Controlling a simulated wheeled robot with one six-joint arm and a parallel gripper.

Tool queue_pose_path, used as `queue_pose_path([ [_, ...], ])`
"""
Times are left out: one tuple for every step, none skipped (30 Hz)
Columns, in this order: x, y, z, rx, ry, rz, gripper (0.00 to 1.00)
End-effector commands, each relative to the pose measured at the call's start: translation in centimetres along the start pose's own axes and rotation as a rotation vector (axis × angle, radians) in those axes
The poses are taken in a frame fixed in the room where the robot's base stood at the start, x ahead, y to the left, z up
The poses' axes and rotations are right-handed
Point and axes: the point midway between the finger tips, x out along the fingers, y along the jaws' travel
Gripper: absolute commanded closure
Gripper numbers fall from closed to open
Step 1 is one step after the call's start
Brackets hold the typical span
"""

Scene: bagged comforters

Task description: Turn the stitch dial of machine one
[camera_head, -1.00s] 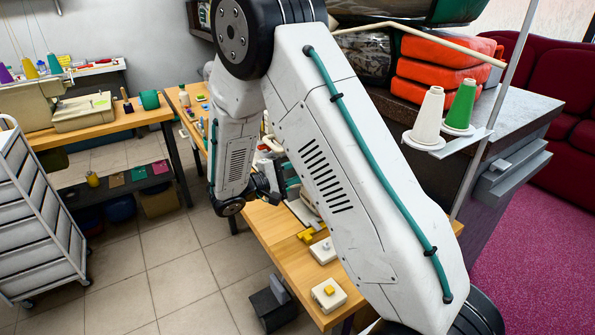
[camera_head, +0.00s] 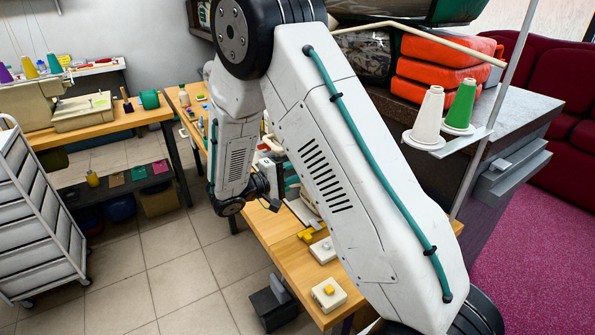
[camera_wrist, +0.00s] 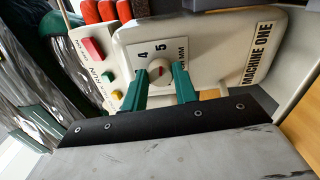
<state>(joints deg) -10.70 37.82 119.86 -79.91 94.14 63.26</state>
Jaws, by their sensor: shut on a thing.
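The plate is on the cream body of machine one (camera_wrist: 215,45), which carries the label MACHINE ONE. My gripper (camera_wrist: 161,76) has its two green fingers on either side of the dial, shut on it. The fingers hide the lower part of the plate. In the head view my arm hides the dial and most of the machine.
Beside the dial is a panel (camera_wrist: 92,55) with red, green and yellow buttons. In the head view, cream boxes with yellow buttons (camera_head: 328,293) sit on the wooden table (camera_head: 285,262). White and green thread cones (camera_head: 430,115) stand at right. A drawer cart (camera_head: 38,215) is at left.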

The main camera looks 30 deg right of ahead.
Motion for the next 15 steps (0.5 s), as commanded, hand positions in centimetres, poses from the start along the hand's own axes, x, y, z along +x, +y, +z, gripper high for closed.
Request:
queue_pose_path([
  [-0.07,-0.08,0.02,-0.001,0.001,-0.001,0.94],
  [-0.06,-0.08,0.02,-0.001,0.001,-0.001,0.66],
  [-0.06,-0.08,0.02,-0.001,0.001,-0.001,0.55],
  [-0.05,-0.07,0.02,-0.001,0.001,-0.001,0.50],
  [-0.04,-0.07,0.02,-0.001,0.000,-0.001,0.50],
  [-0.01,-0.06,0.02,-0.001,0.000,-0.001,0.50],
  [0.01,-0.05,0.03,-0.001,0.000,-0.001,0.50],
  [0.03,-0.05,0.03,-0.001,-0.001,-0.001,0.50],
  [0.04,-0.05,0.03,-0.001,-0.001,-0.001,0.50],
  [0.05,-0.04,0.03,-0.001,-0.001,-0.001,0.50],
  [0.05,-0.04,0.03,-0.001,-0.001,-0.001,0.50],
  [-0.01,-0.03,0.02,-0.001,-0.001,-0.001,0.50],
  [-0.13,-0.03,0.01,-0.001,0.000,-0.001,0.50],
  [-0.32,-0.03,-0.01,-0.001,0.001,0.000,0.50],
  [-0.71,-0.02,-0.04,-0.001,0.002,0.000,0.50],
])
